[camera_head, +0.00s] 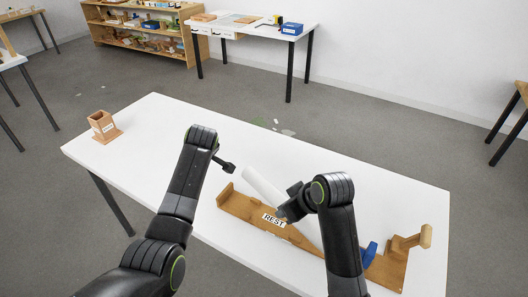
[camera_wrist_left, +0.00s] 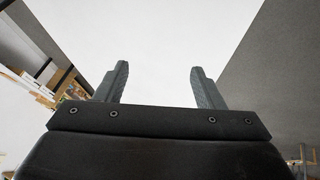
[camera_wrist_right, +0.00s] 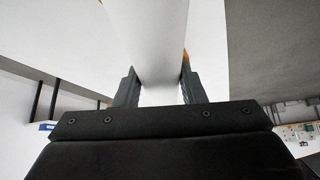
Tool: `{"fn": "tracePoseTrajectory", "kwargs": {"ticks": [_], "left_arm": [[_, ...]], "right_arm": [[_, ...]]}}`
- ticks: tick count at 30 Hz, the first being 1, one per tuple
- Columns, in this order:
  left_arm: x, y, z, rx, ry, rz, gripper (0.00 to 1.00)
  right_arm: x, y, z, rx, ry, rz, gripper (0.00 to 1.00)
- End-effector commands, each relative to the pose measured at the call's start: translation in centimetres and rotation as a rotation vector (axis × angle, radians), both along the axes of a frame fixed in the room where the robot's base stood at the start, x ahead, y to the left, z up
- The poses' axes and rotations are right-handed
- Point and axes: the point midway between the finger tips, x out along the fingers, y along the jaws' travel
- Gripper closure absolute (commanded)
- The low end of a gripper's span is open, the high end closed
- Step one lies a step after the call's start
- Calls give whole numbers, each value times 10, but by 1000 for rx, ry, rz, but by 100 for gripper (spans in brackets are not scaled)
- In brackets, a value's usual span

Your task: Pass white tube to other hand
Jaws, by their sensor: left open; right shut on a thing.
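The white tube (camera_head: 264,187) is held at a tilt above the wooden rest (camera_head: 245,208), which carries a REST label. My right gripper (camera_head: 290,205) is shut on the tube, and the tube also fills the space between its fingers in the right wrist view (camera_wrist_right: 150,45). The tube's upper end points up and left, towards my left gripper. My left gripper (camera_head: 226,167) is open and empty, a short way left of that end and apart from it. Its two fingers show spread over bare white in the left wrist view (camera_wrist_left: 158,85).
A wooden box holder (camera_head: 103,126) stands at the table's left end. A blue piece (camera_head: 369,254) and a wooden peg piece (camera_head: 408,243) sit at the right end of the rest. The white table (camera_head: 150,150) is clear between box and rest. Shelves stand far behind.

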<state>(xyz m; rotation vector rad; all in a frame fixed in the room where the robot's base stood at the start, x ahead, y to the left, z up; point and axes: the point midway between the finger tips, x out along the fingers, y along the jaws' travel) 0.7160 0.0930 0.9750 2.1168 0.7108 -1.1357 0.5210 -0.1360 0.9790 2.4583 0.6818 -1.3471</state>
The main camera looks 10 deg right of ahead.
Motion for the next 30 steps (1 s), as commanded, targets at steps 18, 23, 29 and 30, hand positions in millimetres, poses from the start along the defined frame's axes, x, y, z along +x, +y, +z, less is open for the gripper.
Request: {"fn": "tracePoseTrajectory", "kwargs": {"ticks": [18,23,29,30], "left_arm": [[-105,-173,121,-95,504,-292,38],[-112,-177,118,-90,537,-303,38],[-114,-176,88,-90,539,-303,38],[-114,-176,80,-90,539,-302,38]], "right_arm": [[0,0,0,1,-1,0,90],[0,0,0,1,-1,0,90],[0,0,0,1,-1,0,90],[0,0,0,1,-1,0,90]]}}
